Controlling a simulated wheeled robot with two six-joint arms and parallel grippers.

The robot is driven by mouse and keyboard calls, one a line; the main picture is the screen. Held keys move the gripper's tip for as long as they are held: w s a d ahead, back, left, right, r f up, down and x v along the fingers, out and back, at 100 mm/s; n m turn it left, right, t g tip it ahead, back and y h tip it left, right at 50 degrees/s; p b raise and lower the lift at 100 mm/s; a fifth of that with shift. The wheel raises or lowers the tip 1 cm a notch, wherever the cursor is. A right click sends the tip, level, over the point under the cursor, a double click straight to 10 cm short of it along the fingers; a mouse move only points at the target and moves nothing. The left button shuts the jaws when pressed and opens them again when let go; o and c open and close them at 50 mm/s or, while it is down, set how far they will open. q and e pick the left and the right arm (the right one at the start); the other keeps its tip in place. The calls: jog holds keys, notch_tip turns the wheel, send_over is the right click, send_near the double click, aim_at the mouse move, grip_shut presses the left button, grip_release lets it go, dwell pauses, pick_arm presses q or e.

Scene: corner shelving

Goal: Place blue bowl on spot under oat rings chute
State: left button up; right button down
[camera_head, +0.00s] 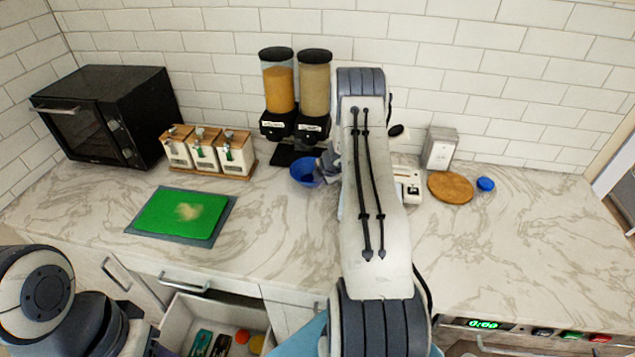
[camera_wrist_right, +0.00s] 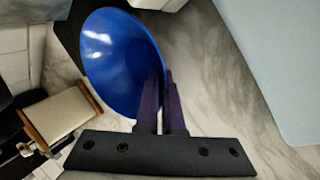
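The blue bowl (camera_head: 304,172) is just in front of the cereal dispenser's dark base (camera_head: 284,157). My right gripper (camera_head: 328,168) is at the bowl's right side, partly hidden by my arm. In the right wrist view the bowl (camera_wrist_right: 118,60) is tilted in the picture, and the fingers (camera_wrist_right: 162,95) are close together on its rim. The dispenser has two black-lidded hoppers, the left with orange cereal (camera_head: 279,88), the right with beige cereal (camera_head: 314,90). Their labels are too small to read, so I cannot tell which holds oat rings. My left gripper is out of view.
Three white canisters (camera_head: 204,153) stand left of the bowl. A black oven (camera_head: 105,115) and a green board (camera_head: 182,214) are farther left. Right of my arm are a wooden disc (camera_head: 450,188) and a small blue item (camera_head: 485,184). An open drawer (camera_head: 185,310) is below the counter.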

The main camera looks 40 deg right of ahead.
jog(key=c, duration=1)
grip_release()
jog(key=shift+c, duration=0.2)
